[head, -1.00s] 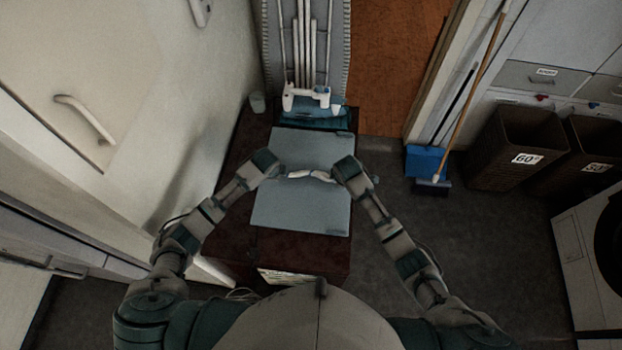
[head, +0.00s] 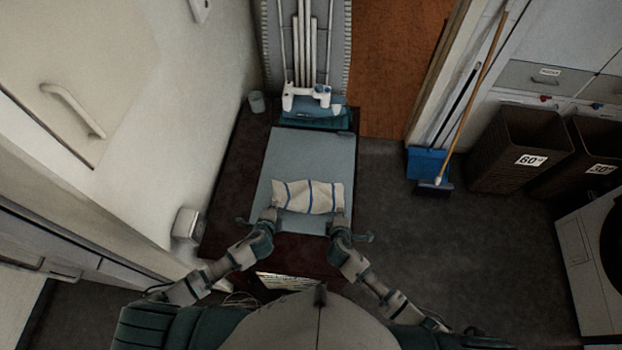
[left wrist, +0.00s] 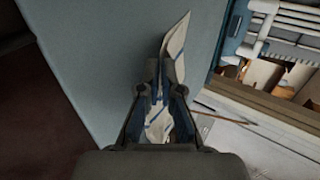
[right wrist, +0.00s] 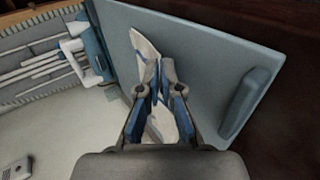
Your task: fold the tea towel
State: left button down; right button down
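The tea towel (head: 308,196) is white with blue stripes. In the head view it spans between my two grippers over the near half of a blue-grey board (head: 310,150). My left gripper (head: 272,213) is at its left near corner, and my right gripper (head: 338,222) is at its right near corner. In the left wrist view the fingers are closed on the cloth (left wrist: 175,50), with more cloth between them and the palm. The right wrist view likewise shows fingers closed on the cloth (right wrist: 146,55). I cannot tell whether the towel's middle touches the board.
The board lies on a dark red-brown surface (head: 228,185). White tubes and a teal item (head: 315,118) are at the board's far end. A wall is close on the left; floor is open to the right.

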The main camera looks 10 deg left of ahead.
pick_arm(q)
jog(key=c, duration=1)
grip_release()
jog(key=shift+c, duration=0.2)
pick_arm(e)
jog(key=c, duration=1)
grip_release()
jog(key=shift+c, duration=0.2)
pick_arm(q)
jog(key=shift+r, duration=0.1)
jog(key=s+r, duration=0.6)
jog(key=r, duration=0.3)
pick_arm(e)
jog(key=s+r, duration=0.6)
jog(key=r, duration=0.3)
pick_arm(q)
jog(key=shift+f, duration=0.1)
